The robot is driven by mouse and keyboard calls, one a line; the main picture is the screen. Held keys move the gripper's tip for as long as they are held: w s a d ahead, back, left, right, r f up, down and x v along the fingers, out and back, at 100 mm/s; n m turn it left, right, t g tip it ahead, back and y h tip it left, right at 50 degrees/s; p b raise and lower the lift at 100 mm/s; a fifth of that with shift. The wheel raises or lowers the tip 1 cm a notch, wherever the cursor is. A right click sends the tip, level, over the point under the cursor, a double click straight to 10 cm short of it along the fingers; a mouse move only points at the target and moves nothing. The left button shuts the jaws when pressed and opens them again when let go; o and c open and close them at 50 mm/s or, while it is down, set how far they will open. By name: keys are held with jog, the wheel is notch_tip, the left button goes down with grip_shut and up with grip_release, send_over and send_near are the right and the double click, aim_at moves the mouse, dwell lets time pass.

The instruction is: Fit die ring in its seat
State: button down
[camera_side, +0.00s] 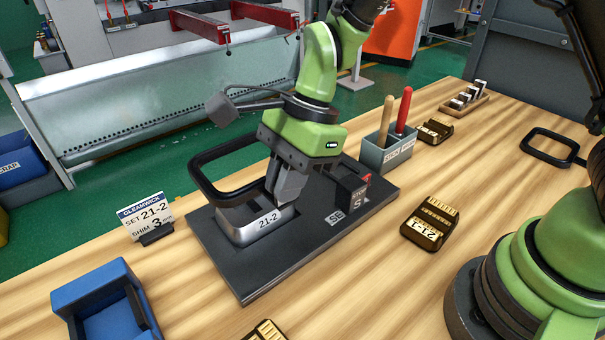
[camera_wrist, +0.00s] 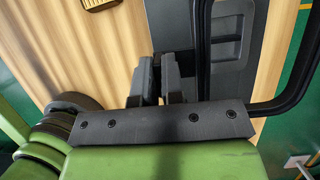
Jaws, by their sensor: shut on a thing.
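The die ring, a black rounded frame (camera_side: 203,183), shows in the side view at the left of my gripper, above and beside a silver block marked 21-2 (camera_side: 262,224). My gripper (camera_side: 287,190) is shut on the ring, with its fingers pointing down by the right end of the block. The exact grip point and part of the ring are hidden by the gripper. In the wrist view my fingers (camera_wrist: 160,75) are close together, and the ring (camera_wrist: 293,75) loops to their right. The block stands on a dark base plate (camera_side: 250,280). I cannot tell whether the ring touches the block.
A second black ring (camera_side: 527,145) lies at the right. A grey holder (camera_side: 385,155) has two handles standing in it. Gold blocks (camera_side: 430,222) lie on the table. A card (camera_side: 147,217) reads 21-2, shim 3. A blue bin (camera_side: 105,305) is at the front left.

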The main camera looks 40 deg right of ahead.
jog(key=shift+f, duration=5)
jog(key=shift+f, duration=0.55)
jog(key=c, duration=1.5)
grip_release()
jog(key=shift+r, duration=0.15)
jog(key=shift+r, duration=2.1)
jog(key=shift+o, duration=0.3)
jog(key=o, duration=0.5)
jog(key=shift+s, duration=0.1)
